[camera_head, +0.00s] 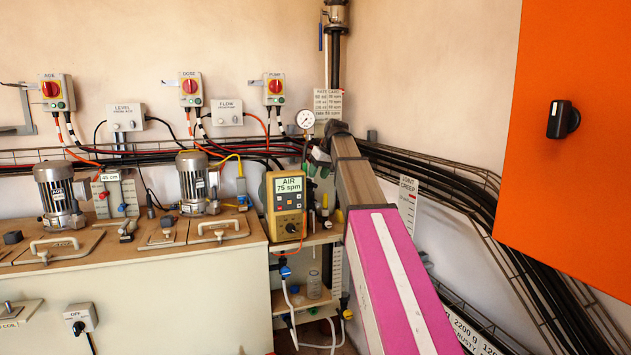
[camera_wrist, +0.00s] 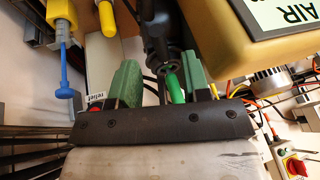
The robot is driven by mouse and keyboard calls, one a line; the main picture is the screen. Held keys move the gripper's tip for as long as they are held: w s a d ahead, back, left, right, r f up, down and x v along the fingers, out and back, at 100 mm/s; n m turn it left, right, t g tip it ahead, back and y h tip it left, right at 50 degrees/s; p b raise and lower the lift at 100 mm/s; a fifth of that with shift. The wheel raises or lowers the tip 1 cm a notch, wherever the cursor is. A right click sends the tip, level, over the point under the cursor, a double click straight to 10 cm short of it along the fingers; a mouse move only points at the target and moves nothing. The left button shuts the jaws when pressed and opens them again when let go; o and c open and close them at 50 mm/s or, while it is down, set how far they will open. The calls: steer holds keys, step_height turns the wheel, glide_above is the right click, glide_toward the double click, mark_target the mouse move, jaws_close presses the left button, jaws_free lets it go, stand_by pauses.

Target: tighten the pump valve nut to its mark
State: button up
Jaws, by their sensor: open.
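In the wrist view my gripper (camera_wrist: 160,66) is open, with its green fingers apart on either side of a black fitting (camera_wrist: 157,25). A dark ring-shaped end of this fitting shows between the fingertips, with a bright green piece (camera_wrist: 176,88) below it. I cannot tell whether the ring is the pump valve nut, or whether the fingers touch it. No mark for the nut can be made out.
The meter's yellow case (camera_wrist: 215,45) is close on the right in the wrist view. A yellow-and-blue fitting (camera_wrist: 63,50) and a "relief" label (camera_wrist: 97,97) are at left. A gauge (camera_head: 305,119) and black cables (camera_head: 450,190) line the wall. An orange panel (camera_head: 570,130) hangs at right.

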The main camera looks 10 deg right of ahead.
steer(key=v, duration=0.7)
steer(key=shift+d, duration=0.3)
steer(key=c, duration=0.7)
steer(key=d, duration=0.2)
steer(key=d+y, duration=0.1)
steer(key=d, duration=0.2)
steer(key=d+y, duration=0.1)
steer(key=d, duration=0.1)
steer(key=shift+s+d+f+m, duration=0.25)
steer(key=shift+d+f+m, duration=0.05)
steer(key=shift+d+f, duration=0.1)
jaws_close()
steer(key=w+a+f, duration=0.1)
steer(key=a+f, duration=0.7)
steer(key=f, duration=0.1)
steer(key=shift+w+a, duration=0.35)
steer(key=shift+w, duration=0.05)
